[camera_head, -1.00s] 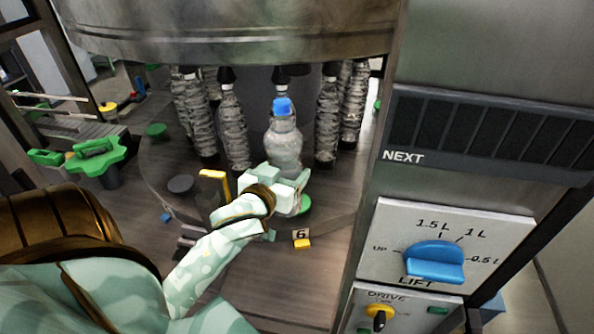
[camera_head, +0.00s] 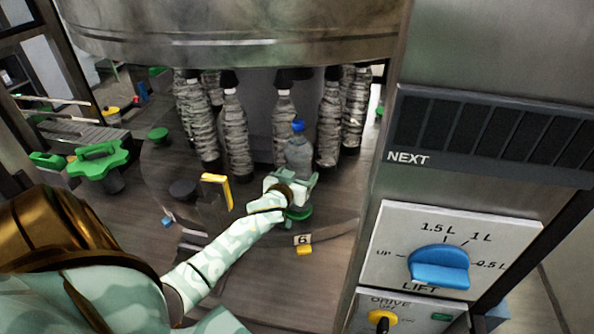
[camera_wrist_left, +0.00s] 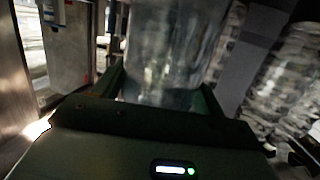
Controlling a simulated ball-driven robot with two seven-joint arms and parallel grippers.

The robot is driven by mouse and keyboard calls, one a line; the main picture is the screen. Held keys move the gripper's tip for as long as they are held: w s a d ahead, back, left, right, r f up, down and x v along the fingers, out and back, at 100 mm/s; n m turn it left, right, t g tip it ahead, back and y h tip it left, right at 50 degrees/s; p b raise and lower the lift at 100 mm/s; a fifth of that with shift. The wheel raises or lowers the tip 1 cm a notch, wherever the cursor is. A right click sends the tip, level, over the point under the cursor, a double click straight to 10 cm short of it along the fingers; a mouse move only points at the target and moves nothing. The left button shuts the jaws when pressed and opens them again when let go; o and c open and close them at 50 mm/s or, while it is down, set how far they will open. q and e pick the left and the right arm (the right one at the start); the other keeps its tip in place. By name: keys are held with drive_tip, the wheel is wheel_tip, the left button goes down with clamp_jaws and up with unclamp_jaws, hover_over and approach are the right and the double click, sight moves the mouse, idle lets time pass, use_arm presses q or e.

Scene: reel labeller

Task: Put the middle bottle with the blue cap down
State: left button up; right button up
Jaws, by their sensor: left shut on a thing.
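The clear bottle with the blue cap (camera_head: 299,152) stands roughly upright in the head view, in front of the hanging bottles. My left gripper (camera_head: 291,186) is shut around its lower part. My right gripper is not in view.
Several ribbed bottles (camera_head: 237,135) hang under the metal drum (camera_head: 230,35) close behind. A yellow-edged bracket (camera_head: 217,190) stands left of the gripper, and a number 6 tag (camera_head: 302,240) sits in front. The control panel (camera_head: 450,245) bounds the right side.

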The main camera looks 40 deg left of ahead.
use_arm(q)
drive_tip(key=shift+w+f, duration=0.1)
drive_tip(key=shift+f, duration=0.4)
drive_tip(key=shift+f, duration=0.15)
drive_tip(key=o, duration=1.8)
drive_tip(key=shift+f, duration=0.1)
drive_tip(key=shift+d, duration=0.1)
drive_tip(key=v, duration=1.2)
